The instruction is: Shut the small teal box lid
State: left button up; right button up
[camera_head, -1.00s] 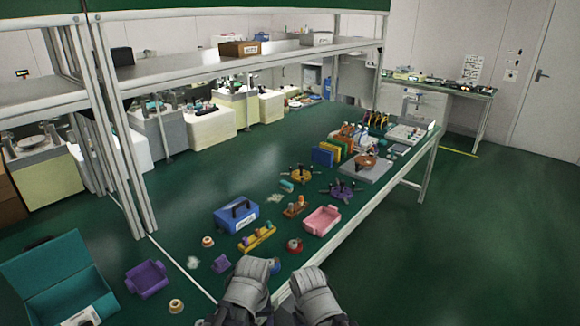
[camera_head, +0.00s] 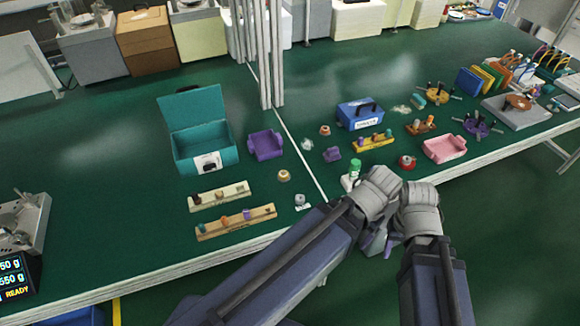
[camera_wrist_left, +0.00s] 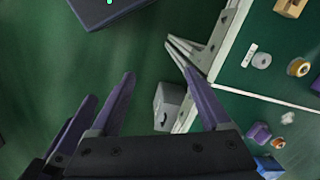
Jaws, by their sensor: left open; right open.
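The teal box (camera_head: 204,161) stands on the green bench, left of centre in the head view. Its lid (camera_head: 192,108) is raised, tilted back from the rear edge, and the inside shows. A white label is on its front. In the left wrist view my left gripper (camera_wrist_left: 160,95) is open and empty over the bench edge. Both are well right of the box.
A purple tray (camera_head: 265,145) stands right of the box. Two peg strips (camera_head: 218,196) (camera_head: 236,222) lie in front of it. A blue case (camera_head: 360,115), a pink tray (camera_head: 444,148) and a green-capped bottle (camera_head: 355,169) are further right. The bench left of the box is clear.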

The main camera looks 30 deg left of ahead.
aim_at(198, 106)
jog(key=u, duration=1.7)
